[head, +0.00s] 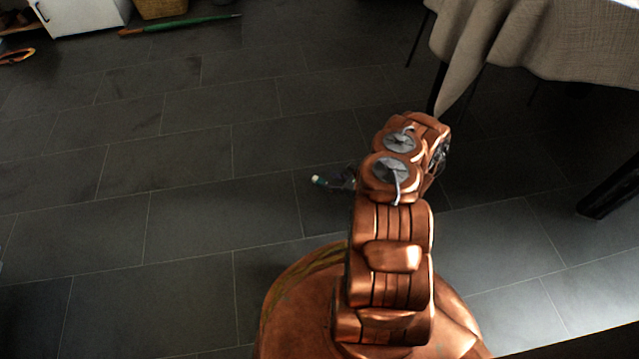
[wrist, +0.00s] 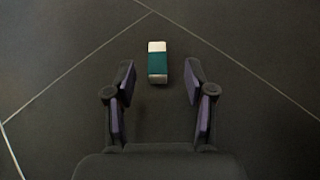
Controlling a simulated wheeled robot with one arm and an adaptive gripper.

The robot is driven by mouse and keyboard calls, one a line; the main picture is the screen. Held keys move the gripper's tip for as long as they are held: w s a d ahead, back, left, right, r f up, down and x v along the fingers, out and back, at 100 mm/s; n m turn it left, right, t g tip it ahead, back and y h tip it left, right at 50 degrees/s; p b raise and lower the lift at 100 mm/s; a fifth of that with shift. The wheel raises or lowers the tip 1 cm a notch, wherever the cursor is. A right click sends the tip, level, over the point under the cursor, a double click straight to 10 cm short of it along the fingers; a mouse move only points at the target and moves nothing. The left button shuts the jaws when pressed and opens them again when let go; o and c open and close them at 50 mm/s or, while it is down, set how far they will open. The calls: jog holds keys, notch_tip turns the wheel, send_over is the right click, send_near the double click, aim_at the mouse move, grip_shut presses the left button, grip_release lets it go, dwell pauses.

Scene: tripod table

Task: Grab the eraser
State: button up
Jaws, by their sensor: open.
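The eraser (wrist: 157,63) is a small block with a teal sleeve and pale ends, lying on the dark tiled floor. In the wrist view it sits at the upper middle, between the lines of the two fingers and around the level of their tips. My gripper (wrist: 159,72) is open, with one finger on each side of the eraser and a gap on both sides. In the head view a small pale and green end of the eraser (head: 319,180) shows left of my arm; my gripper (head: 340,180) there is mostly hidden behind the arm.
A table with a beige cloth (head: 540,45) stands at the upper right, with dark legs below. A green and brown stick-like object (head: 180,25) lies on the floor at the back left, near a white cabinet (head: 82,14) and a basket (head: 160,8). The floor at left is clear.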

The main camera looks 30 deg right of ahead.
aim_at(319, 180)
jog(key=b+x, duration=0.1)
jog(key=x, duration=0.1)
jog(key=b+x, duration=0.1)
jog(key=x, duration=0.1)
jog(key=shift+s+a+f+b, duration=0.1)
jog(key=shift+s+f+b, duration=0.1)
jog(key=shift+f+b, duration=0.15)
jog(key=shift+w+a, duration=0.2)
jog(key=shift+w, duration=0.3)
grip_shut()
